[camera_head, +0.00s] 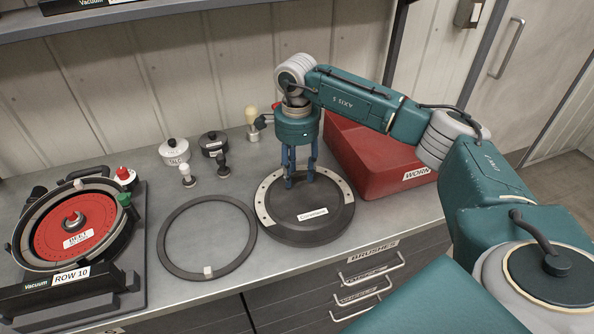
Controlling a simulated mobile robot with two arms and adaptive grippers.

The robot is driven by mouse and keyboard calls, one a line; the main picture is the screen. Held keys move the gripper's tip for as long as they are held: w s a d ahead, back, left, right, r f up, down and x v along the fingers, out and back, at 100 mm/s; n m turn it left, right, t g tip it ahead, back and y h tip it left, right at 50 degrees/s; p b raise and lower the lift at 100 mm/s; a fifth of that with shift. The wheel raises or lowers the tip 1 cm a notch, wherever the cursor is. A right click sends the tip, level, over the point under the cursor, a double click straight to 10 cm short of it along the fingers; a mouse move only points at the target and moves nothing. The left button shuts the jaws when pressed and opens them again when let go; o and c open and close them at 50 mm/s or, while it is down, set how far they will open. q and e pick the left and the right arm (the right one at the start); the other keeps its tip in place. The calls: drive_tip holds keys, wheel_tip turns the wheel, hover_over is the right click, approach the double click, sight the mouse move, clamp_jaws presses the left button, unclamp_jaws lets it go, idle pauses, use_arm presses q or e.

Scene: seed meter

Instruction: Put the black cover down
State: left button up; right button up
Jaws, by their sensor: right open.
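The black cover (321,221) is a round dark disc with a small white label and a pale band along its upper left edge. It lies flat on the grey bench (190,288), in front of the red bin. My right gripper (302,183) points straight down over the cover's back part. Its blue fingers are apart, and their tips are at or just above the cover; I cannot tell whether they touch it. My left gripper is not in view.
A dark ring (167,265) lies left of the cover. The seed meter with a red disc (72,236) stands at the far left. Small weights and knobs (174,151) stand behind the ring. A red bin (380,160) marked WORN is close at the right. Drawers (365,280) are below.

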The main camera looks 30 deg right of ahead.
wheel_tip(320, 180, up, 12)
drive_tip(key=b, duration=0.3)
idle(0.4)
